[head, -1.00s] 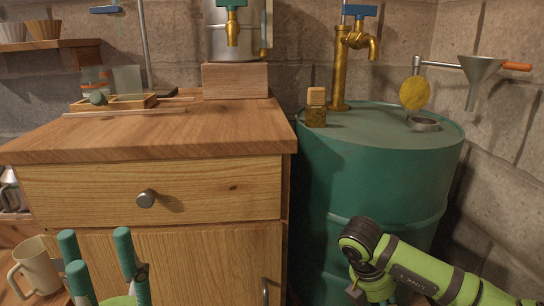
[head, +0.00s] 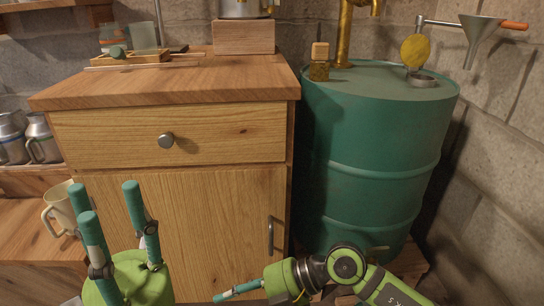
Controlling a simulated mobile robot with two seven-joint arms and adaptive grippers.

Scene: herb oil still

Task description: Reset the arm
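My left gripper (head: 103,198) stands at the lower left, in front of the wooden cabinet. Its three teal fingers point up and are spread apart, with nothing between them. My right gripper (head: 230,293) is at the bottom edge, in front of the cabinet's lower door. One teal finger shows pointing left; the rest is cut off by the frame, so its opening is hidden. The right arm comes in from the lower right, in front of the foot of the green barrel (head: 375,160).
The wooden cabinet (head: 190,245) has a drawer (head: 225,136) and a door. A cream mug (head: 61,207) stands on the low shelf just behind my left fingers. A small corked jar (head: 319,66) and a funnel (head: 476,38) are at the barrel's top.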

